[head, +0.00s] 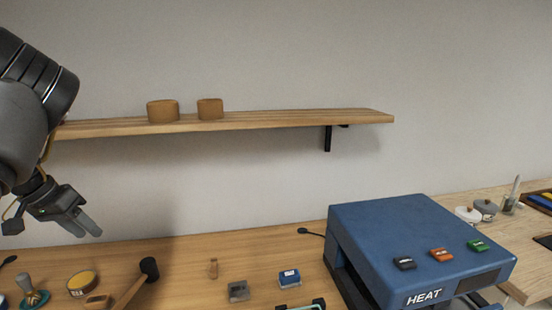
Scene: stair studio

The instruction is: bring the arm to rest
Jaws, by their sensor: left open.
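My left arm comes in from the left edge. Its gripper (86,226) hangs in front of the wall, above the left part of the workbench (190,260), with its fingers pointing down and to the right. The gripper is open, and nothing shows between its fingers. My right gripper is not in view.
A wooden shelf (270,120) with two round wooden pieces crosses the wall near my arm. A mallet (134,285), a yellow-topped tin (83,283) and small blocks lie on the bench. A blue HEAT machine (400,235) stands at right. The air mid-view is clear.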

